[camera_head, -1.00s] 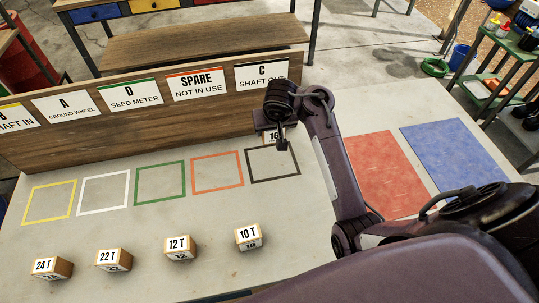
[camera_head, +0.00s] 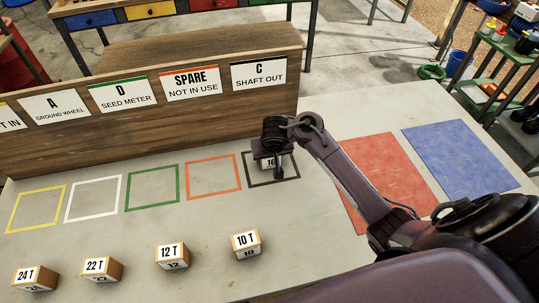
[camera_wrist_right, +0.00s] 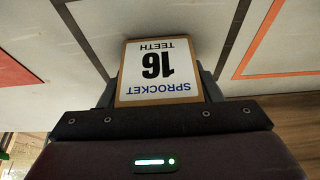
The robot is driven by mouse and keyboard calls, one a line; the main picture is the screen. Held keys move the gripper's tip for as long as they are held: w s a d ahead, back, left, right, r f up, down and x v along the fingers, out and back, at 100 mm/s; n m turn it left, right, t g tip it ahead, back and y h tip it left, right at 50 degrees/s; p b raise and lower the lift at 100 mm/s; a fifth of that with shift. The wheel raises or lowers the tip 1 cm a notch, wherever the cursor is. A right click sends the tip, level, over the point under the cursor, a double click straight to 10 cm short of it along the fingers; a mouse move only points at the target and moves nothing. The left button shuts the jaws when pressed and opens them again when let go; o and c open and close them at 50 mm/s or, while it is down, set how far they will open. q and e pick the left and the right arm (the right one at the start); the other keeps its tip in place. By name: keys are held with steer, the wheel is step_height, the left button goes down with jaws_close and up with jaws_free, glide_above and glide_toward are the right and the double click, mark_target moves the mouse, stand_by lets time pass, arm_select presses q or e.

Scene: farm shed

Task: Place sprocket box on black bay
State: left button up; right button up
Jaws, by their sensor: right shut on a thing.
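The sprocket box marked 16 teeth (camera_wrist_right: 160,72) is held between the fingers of my right gripper (camera_head: 272,168). In the head view the gripper hides most of the box (camera_head: 268,162), and only part of its label shows. The black bay (camera_head: 291,183) is a black outlined square below the sign "C SHAFT OUT" (camera_head: 258,72). The gripper and box are over the bay in the head view. I cannot tell whether the box touches the table. A dark line of the bay also shows in the wrist view (camera_wrist_right: 239,30). My left gripper is not in view.
Boxes marked 10 T (camera_head: 245,245), 12 T (camera_head: 172,256), 22 T (camera_head: 101,270) and 24 T (camera_head: 35,279) stand along the front. Empty orange (camera_head: 213,194), green (camera_head: 152,208), white (camera_head: 93,219) and yellow bays lie left. A wooden board (camera_head: 150,117) stands behind; red and blue mats lie right.

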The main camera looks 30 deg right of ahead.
steer(key=shift+f, duration=0.1)
steer(key=o, duration=1.1)
steer(key=shift+c, duration=0.2)
steer(key=shift+r, duration=0.3)
steer(key=p+v, duration=0.5)
steer(key=v, duration=0.6)
steer(key=shift+s+r, duration=0.2)
steer(key=shift+r, duration=0.15)
steer(key=shift+f, duration=0.1)
